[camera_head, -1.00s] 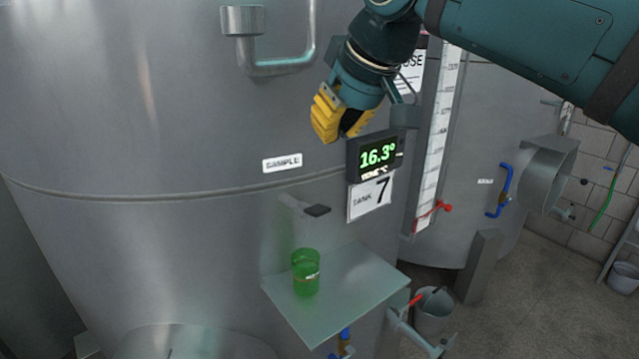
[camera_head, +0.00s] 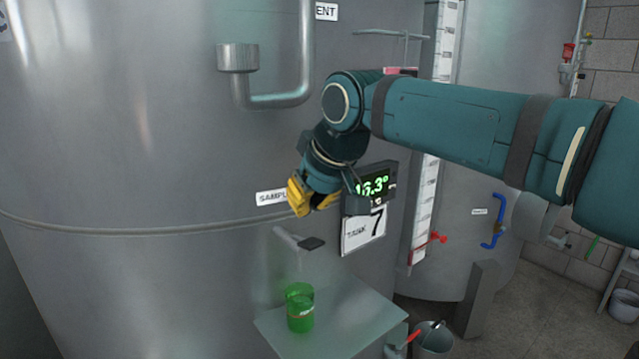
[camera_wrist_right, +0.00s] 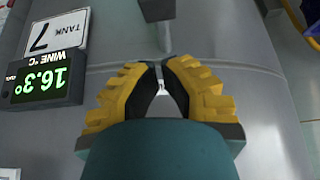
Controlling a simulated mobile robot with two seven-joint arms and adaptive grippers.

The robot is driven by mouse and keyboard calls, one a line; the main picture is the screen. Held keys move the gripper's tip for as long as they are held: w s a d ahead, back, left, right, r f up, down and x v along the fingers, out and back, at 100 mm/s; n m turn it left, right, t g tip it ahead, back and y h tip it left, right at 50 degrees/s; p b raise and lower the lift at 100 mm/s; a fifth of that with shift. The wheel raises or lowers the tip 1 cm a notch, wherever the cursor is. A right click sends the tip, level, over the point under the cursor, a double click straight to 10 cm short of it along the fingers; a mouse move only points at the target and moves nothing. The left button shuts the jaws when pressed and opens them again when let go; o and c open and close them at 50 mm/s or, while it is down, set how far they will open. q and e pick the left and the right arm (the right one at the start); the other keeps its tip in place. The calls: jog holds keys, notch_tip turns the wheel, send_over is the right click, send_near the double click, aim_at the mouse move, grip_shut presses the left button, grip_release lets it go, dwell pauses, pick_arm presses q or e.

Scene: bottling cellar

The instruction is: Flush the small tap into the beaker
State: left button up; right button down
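The small tap, a thin grey spout with a dark handle (camera_head: 312,243), sticks out of the tank below the SAMPLE label. The green beaker (camera_head: 300,310) stands upright on a glassy shelf (camera_head: 345,325) below the tap. My right gripper (camera_head: 298,210), with yellow fingers, is above the tap and in front of the label, apart from the handle. In the right wrist view its fingertips (camera_wrist_right: 162,68) are close together with a narrow gap and nothing held; the tap's dark handle (camera_wrist_right: 157,9) shows beyond them at the top. My left gripper is out of view.
The 16.3° display (camera_head: 371,188) and the tank 7 sign (camera_head: 363,231) are just right of my right gripper. A bent pipe (camera_head: 275,98) hangs above. A bucket (camera_head: 434,339) stands on the floor right of the shelf.

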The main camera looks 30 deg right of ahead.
aim_at(313, 240)
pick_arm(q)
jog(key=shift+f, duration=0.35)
pick_arm(e)
jog(key=shift+s+f, duration=0.2)
jog(key=shift+f, duration=0.9)
jog(key=shift+s+f, duration=0.2)
jog(key=shift+f, duration=0.85)
pick_arm(q)
jog(key=shift+b, duration=0.3)
